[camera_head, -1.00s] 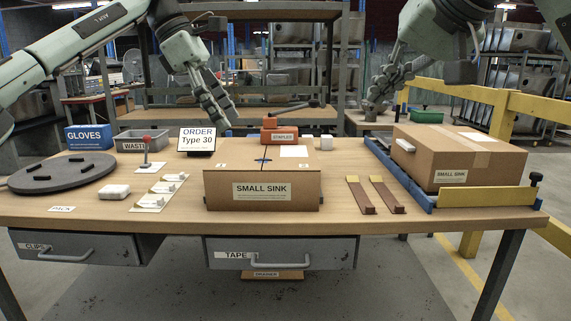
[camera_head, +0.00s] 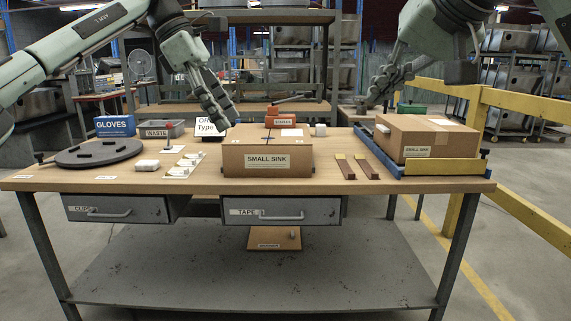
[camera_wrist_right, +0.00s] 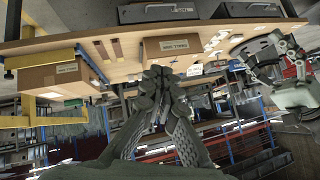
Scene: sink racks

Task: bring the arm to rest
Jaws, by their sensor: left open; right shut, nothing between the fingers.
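My left gripper (camera_head: 218,112) hangs from the left arm in the head view, its fingers apart and empty. It is in front of the order sign (camera_head: 207,128) in the picture and hides part of it. My right gripper (camera_head: 378,97) is at the upper right, above and beyond the table's back right part. In the right wrist view my right gripper (camera_wrist_right: 157,78) has its fingertips together with nothing between them. Neither gripper touches anything that I can see.
The workbench (camera_head: 330,184) holds a small sink box (camera_head: 268,160) at the middle and another box (camera_head: 430,136) in a blue tray at the right. A black turntable (camera_head: 98,153), gloves box (camera_head: 115,125) and waste bin (camera_head: 162,129) stand left. A yellow rail (camera_head: 520,102) runs at right.

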